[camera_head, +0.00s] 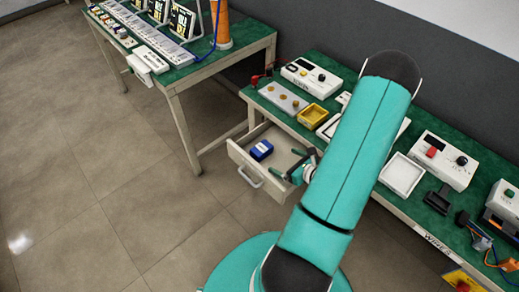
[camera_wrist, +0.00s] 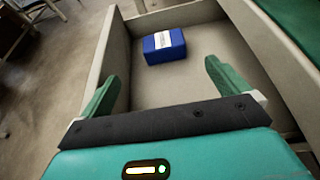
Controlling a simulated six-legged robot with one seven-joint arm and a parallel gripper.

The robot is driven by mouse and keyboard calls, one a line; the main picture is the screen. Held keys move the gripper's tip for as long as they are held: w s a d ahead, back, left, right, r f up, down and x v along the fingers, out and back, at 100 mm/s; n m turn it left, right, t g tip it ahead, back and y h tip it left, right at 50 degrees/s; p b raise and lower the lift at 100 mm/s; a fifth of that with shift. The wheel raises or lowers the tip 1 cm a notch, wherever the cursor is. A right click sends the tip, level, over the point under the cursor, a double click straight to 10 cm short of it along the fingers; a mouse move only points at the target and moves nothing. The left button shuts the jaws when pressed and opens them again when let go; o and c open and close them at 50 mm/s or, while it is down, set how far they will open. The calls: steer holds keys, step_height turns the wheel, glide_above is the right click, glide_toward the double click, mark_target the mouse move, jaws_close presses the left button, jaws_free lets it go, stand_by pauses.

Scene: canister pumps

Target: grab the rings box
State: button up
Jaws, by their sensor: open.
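The rings box is most likely the small blue box (camera_head: 262,150) with a white label, lying in an open drawer (camera_head: 238,153) under the right table. The label is too small to read. In the wrist view the blue box (camera_wrist: 164,46) lies on the drawer floor, ahead of my gripper and near the drawer's far wall. My gripper (camera_wrist: 158,84) is open and empty, its two green fingers apart over the drawer. The box is beyond the fingertips, not between them. In the head view my gripper (camera_head: 298,166) is at the drawer's right side, partly hidden by my arm.
The right table holds a yellow tray (camera_head: 312,116), a white tray (camera_head: 402,174) and white instrument boxes (camera_head: 304,76). Another green-topped table (camera_head: 190,72) stands at upper left. The drawer walls (camera_wrist: 112,50) surround the box. The tiled floor left of the drawer is clear.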

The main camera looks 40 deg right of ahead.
glide_toward(262, 148)
steer(key=w+f, duration=0.1)
steer(key=w, duration=0.1)
steer(key=shift+w+a+f, duration=0.25)
steer(key=shift+f, duration=0.15)
steer(key=x, duration=0.5)
steer(key=shift+d+r, duration=0.25)
steer(key=c, duration=1)
steer(key=shift+w, duration=0.1)
steer(key=shift+c, duration=0.2)
